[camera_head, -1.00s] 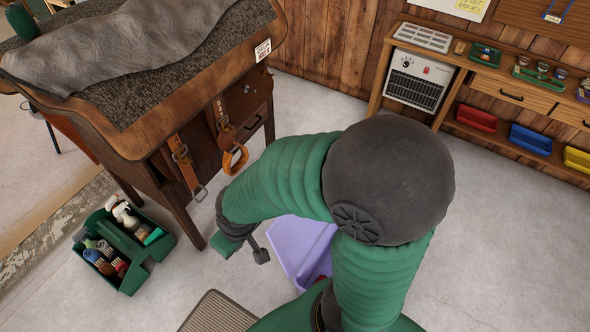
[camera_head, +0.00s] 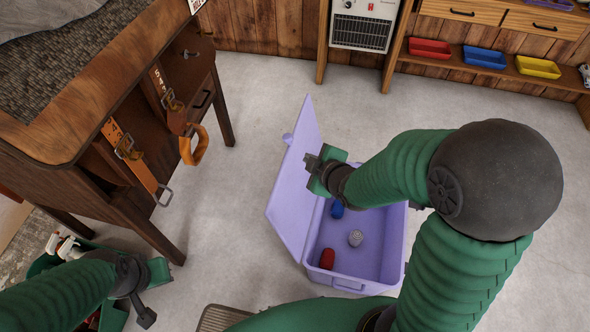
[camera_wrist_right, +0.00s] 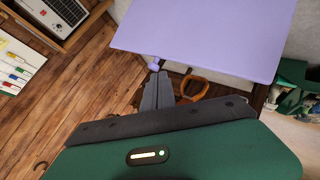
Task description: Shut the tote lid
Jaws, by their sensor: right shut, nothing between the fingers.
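The lilac tote (camera_head: 374,251) stands on the floor in the head view. Its lid (camera_head: 295,178) is open, standing up at the tote's left side. Inside lie a red item (camera_head: 327,259), a grey-white item (camera_head: 355,238) and a blue item (camera_head: 337,210). My right gripper (camera_head: 311,162) is shut and empty, above the tote near the lid's inner face; I cannot tell whether it touches. In the right wrist view the lid (camera_wrist_right: 205,35) is just beyond the shut fingers (camera_wrist_right: 158,92). My left gripper (camera_head: 147,318) is at the lower left, its jaws unclear.
A wooden bench (camera_head: 60,140) with hanging straps and an orange loop (camera_head: 194,146) stands at the left. A green caddy (camera_head: 112,316) is partly behind my left arm. A shelf with coloured trays (camera_head: 484,58) and a heater (camera_head: 362,27) line the back.

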